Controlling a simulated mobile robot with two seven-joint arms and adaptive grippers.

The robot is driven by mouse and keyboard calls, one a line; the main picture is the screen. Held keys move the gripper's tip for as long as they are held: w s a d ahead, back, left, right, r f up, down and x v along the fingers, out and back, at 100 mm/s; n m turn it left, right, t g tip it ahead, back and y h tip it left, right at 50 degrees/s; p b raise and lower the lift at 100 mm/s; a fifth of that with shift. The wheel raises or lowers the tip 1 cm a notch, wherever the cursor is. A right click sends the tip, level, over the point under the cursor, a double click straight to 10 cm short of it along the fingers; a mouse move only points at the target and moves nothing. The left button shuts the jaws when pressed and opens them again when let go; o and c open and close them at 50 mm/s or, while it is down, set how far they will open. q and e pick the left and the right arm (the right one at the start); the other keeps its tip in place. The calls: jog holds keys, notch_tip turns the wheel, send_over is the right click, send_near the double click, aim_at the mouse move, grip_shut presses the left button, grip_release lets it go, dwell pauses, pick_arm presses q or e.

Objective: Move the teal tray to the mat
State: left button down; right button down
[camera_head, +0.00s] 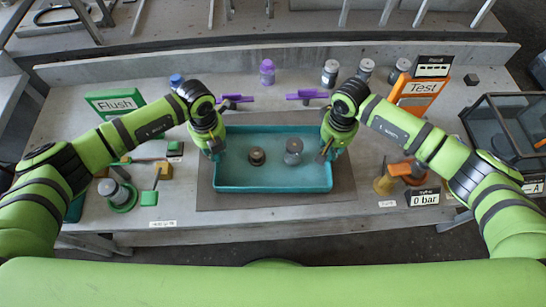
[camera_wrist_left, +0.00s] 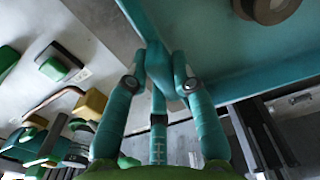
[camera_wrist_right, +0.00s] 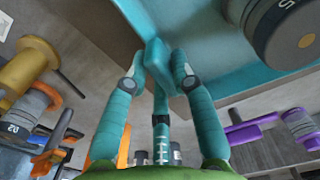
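The teal tray (camera_head: 273,183) is over the dark grey mat (camera_head: 345,192), which shows around its left, right and front sides. Whether the tray touches the mat cannot be told. A brown round piece (camera_head: 257,157) and a grey weight (camera_head: 293,151) stand in it. My left gripper (camera_head: 215,155) is at the tray's left side; in the left wrist view its fingers (camera_wrist_left: 162,82) close around a teal handle at the wall. My right gripper (camera_head: 327,154) is at the right side; in the right wrist view its fingers (camera_wrist_right: 157,80) close around the other teal handle.
A green "Flush" sign (camera_head: 114,102) stands back left and an orange "Test" sign (camera_head: 420,90) back right. Purple pieces (camera_head: 306,95) and several weights lie behind the tray.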

pick_arm(q)
jog(key=shift+r, duration=0.15)
pick_arm(e)
jog(key=shift+r, duration=0.2)
